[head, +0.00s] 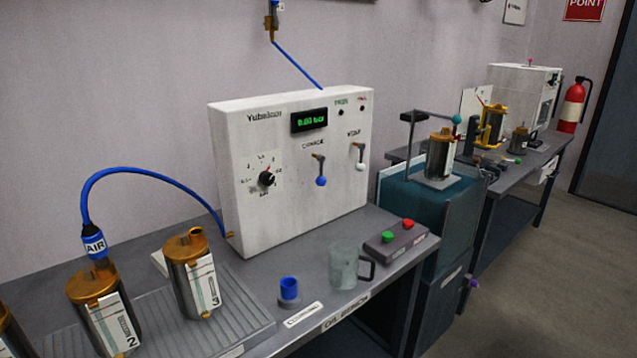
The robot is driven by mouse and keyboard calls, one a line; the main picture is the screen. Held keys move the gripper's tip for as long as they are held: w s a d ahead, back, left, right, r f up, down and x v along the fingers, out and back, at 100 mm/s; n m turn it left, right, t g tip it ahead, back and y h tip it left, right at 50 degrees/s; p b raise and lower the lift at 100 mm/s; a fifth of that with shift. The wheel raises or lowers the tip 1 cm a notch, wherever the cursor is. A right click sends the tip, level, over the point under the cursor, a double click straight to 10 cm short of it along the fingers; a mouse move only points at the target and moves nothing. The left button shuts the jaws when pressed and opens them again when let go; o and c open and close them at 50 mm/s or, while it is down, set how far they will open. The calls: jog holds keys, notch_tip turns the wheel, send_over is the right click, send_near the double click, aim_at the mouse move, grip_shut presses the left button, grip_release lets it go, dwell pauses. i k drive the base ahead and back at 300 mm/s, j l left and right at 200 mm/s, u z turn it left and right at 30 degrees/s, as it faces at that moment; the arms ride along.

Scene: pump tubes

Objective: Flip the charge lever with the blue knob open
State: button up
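The charge lever with the blue knob (321,181) is on the front of a white panel box (290,215), under the label that reads like "CHARGE". The lever hangs down, with its knob at the lower end. A second lever with a white knob (360,167) hangs down to its right, under another label. The display (309,120) on the box shows green digits that look like 0.00 bar. My gripper is not in view.
A blue hose (150,172) arches from the box's lower left to a pump can (100,290) marked 2. Can 3 (190,275) stands beside it. A blue cap (289,288), a glass mug (343,268) and a button box (400,243) sit before the panel.

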aim_at(320, 181)
jog(key=k+j+z, duration=0.3)
jog(key=k+j, duration=0.2)
jog(key=k, duration=0.15)
jog(key=i+l+z, duration=0.1)
jog(key=i+z, duration=0.25)
jog(key=i, duration=0.35)
jog(key=i+z, duration=0.35)
jog(key=i, duration=0.4)
